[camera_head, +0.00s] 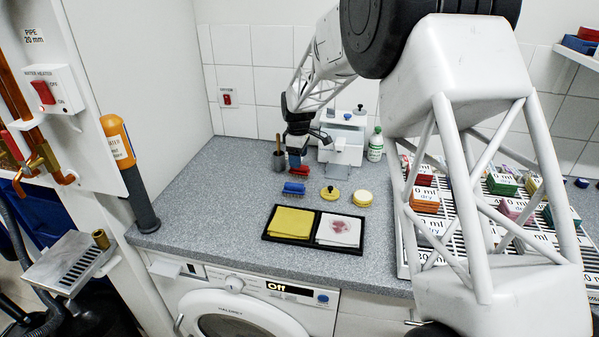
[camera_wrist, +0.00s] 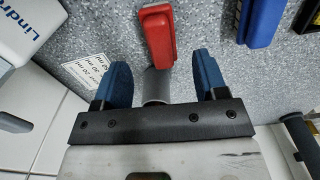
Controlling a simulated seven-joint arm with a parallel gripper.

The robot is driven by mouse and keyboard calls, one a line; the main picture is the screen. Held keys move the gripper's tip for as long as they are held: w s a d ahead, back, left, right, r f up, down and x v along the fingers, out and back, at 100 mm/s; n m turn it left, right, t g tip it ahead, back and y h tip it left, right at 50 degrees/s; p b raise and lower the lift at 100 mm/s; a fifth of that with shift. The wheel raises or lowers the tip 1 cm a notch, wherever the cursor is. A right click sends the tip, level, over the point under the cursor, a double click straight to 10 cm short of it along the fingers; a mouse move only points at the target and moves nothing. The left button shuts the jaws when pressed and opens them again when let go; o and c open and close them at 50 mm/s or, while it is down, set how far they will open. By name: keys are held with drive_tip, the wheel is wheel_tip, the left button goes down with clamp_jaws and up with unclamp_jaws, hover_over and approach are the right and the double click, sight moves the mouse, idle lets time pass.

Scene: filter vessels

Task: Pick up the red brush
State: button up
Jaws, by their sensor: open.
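The red brush (camera_head: 302,171) lies on the grey speckled counter, partly hidden by my gripper in the head view. In the wrist view the red brush (camera_wrist: 158,38) lies just beyond my fingertips, roughly in line with the gap between them. My gripper (camera_head: 295,161) is over the back of the counter, close to the brush. The exact height above the brush is hard to tell.
A blue brush (camera_head: 293,188) lies in front of the red one; it shows at upper right in the wrist view (camera_wrist: 262,20). A grey pot (camera_head: 279,162) stands left of my gripper. A white device (camera_head: 344,143) stands behind right. A black tray (camera_head: 315,241) lies in front.

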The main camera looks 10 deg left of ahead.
sight(298, 170)
drive_tip(key=shift+f, duration=0.1)
drive_tip(key=shift+f, duration=2.55)
drive_tip(key=shift+c, duration=0.2)
drive_tip(key=c, duration=1)
